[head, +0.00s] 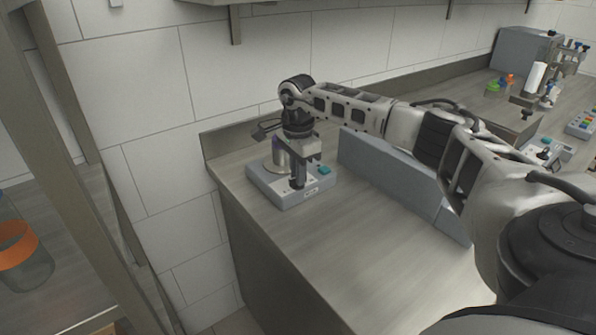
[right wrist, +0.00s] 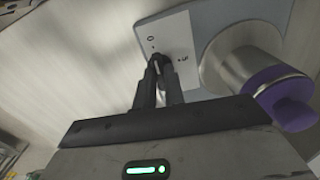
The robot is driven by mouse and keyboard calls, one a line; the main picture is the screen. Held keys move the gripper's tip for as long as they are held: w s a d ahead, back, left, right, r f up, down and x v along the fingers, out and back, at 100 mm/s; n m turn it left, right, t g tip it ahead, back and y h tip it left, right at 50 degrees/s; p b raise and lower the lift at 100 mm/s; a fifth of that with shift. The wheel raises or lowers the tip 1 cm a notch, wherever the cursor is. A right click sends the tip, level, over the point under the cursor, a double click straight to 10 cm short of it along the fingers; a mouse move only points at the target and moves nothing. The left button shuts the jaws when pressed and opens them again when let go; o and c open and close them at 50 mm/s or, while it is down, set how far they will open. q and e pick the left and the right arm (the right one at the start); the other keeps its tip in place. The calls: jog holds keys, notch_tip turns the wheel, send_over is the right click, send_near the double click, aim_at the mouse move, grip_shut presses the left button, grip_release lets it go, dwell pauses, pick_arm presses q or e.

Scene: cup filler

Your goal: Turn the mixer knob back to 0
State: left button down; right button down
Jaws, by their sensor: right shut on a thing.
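The mixer has a grey base (head: 258,176) with a pale top panel, and stands on the counter near the wall corner. In the right wrist view its light panel (right wrist: 178,32) has small dark marks around the knob. A metal cylinder with a purple part (right wrist: 292,108) stands beside the panel. My right gripper (head: 298,184) reaches down onto the panel from above. In the right wrist view its fingertips (right wrist: 160,62) are together on the small dark knob, which they mostly hide. The knob's setting cannot be read. My left gripper is out of view.
A long grey panel (head: 385,172) stands on the counter right of the mixer, beneath my right forearm. The counter (head: 330,240) in front is bare. More devices (head: 552,85) and small colored items (head: 493,87) stand farther right. A tiled wall rises behind.

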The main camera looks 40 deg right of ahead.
jog(key=shift+r+n, duration=0.1)
jog(key=shift+n, duration=0.5)
jog(key=c, duration=1.5)
grip_release()
notch_tip(320, 180, up, 16)
jog(key=shift+f+b, duration=0.1)
jog(key=shift+b, duration=0.25)
